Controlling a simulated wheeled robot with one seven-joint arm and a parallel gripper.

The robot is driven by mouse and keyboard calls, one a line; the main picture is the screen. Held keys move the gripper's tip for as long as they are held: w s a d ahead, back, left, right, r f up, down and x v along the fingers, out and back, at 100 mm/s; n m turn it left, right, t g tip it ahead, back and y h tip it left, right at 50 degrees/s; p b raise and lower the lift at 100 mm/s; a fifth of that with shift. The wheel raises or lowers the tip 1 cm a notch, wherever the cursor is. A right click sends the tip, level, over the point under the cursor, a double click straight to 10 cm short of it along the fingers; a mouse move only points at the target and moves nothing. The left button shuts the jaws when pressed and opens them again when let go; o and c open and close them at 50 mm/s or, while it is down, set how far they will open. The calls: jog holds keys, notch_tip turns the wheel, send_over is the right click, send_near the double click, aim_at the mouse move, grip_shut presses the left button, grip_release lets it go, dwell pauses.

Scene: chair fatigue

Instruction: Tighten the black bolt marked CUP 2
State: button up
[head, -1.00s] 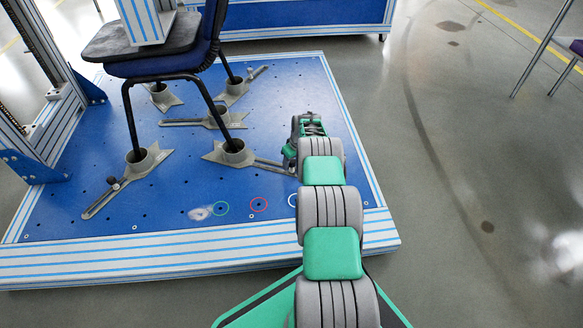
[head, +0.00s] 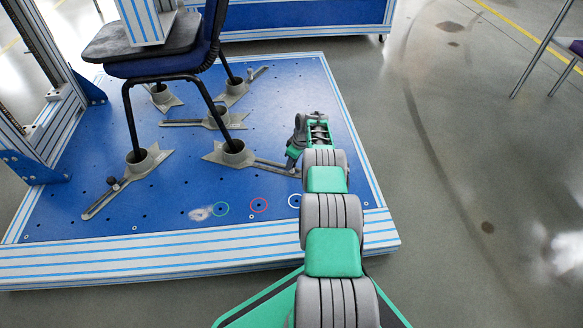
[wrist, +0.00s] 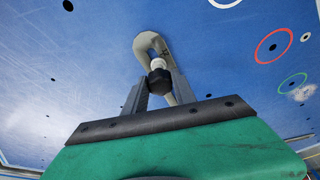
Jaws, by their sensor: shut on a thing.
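The black bolt (wrist: 159,83) is dark and knob-like, below a pale collar, at the slotted end of a grey cup bracket (wrist: 147,43) in the wrist view. My gripper (wrist: 160,80) has one finger on each side of the bolt and is shut on it. In the head view, my gripper (head: 293,160) is at the right end of the bracket arm (head: 265,164), which runs from a grey cup (head: 234,153). There the bolt is hidden by my gripper. No CUP 2 marking is readable in either view.
A chair (head: 150,66) stands with its legs in the cups on a blue plate (head: 160,205). Other brackets, one with a black knob (head: 112,181), lie to the left.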

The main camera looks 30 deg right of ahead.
grip_shut()
jog(key=shift+r+m+p, duration=0.2)
jog(key=shift+m+p, duration=0.3)
jog(key=shift+p, duration=0.15)
jog(key=shift+a+m+h+p, duration=0.1)
jog(key=shift+m+h+p, duration=0.35)
jog(key=shift+m, duration=0.65)
jog(key=shift+f+m, duration=0.2)
jog(key=shift+m, duration=0.2)
jog(key=o, duration=1)
grip_release()
jog(key=shift+c, duration=0.2)
